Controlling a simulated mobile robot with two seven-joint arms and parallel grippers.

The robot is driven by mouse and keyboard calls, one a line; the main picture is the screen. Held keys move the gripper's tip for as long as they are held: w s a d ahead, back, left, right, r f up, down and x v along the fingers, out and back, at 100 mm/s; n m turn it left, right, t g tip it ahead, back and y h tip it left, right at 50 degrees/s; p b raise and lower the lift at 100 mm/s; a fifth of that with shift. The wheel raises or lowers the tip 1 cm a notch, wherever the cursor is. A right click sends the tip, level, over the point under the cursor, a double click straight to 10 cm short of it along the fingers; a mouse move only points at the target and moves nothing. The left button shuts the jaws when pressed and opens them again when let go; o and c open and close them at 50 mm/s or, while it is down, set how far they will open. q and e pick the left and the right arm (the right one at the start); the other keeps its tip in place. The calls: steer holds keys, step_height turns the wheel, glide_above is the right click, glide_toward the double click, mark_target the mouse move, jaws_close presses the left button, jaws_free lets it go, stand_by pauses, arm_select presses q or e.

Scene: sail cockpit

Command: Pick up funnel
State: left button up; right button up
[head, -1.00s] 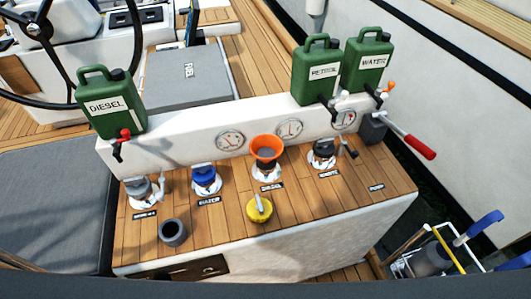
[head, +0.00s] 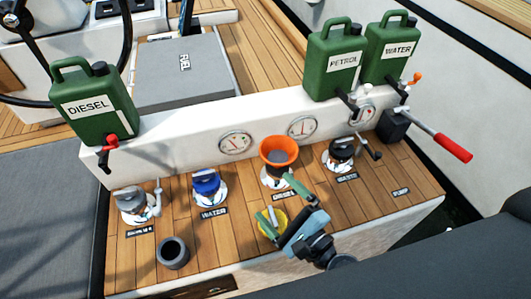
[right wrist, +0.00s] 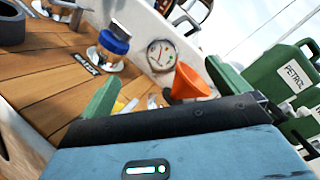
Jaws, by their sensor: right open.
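The orange funnel (head: 279,145) sits upright in the deck filler behind the diesel label, on the wooden counter. It also shows in the right wrist view (right wrist: 190,84), beyond the gripper and partly hidden by it. My right gripper (head: 275,197) is open and empty. Its green fingers point toward the funnel from the front of the counter, with a gap between them and the funnel. In the right wrist view the fingers (right wrist: 172,88) stand apart, with the funnel nearer the right one. My left gripper is not in view.
A yellow cap (head: 267,222) lies partly hidden behind my right gripper. A grey ring (head: 173,253) stands front left. The blue water cap (head: 207,184) and black-capped filler (head: 341,152) flank the funnel. Green diesel (head: 93,105), petrol (head: 333,62) and water (head: 391,52) cans stand on the ledge.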

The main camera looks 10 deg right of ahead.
mark_target(273, 136)
steer(key=w+d+m+h, duration=0.1)
steer(key=w+m+h, duration=0.1)
steer(key=m, duration=0.3)
steer(key=w+d+m+t+h, duration=0.1)
steer(key=w+d+m+h, duration=0.1)
steer(key=m, duration=0.3)
steer(key=w+d+m+h, duration=0.2)
steer(key=w+m+h, duration=0.1)
steer(key=m, duration=0.1)
steer(key=shift+w+f+m, duration=0.25)
steer(key=shift+m, duration=0.15)
steer(key=shift+w+a+f, duration=0.1)
steer(key=shift+w+a, duration=0.05)
steer(key=shift+w, duration=1.85)
steer(key=shift+w+a+f, duration=0.1)
steer(key=shift+w+a, duration=0.05)
steer(key=shift+w, duration=1.8)
steer(key=c, duration=1)
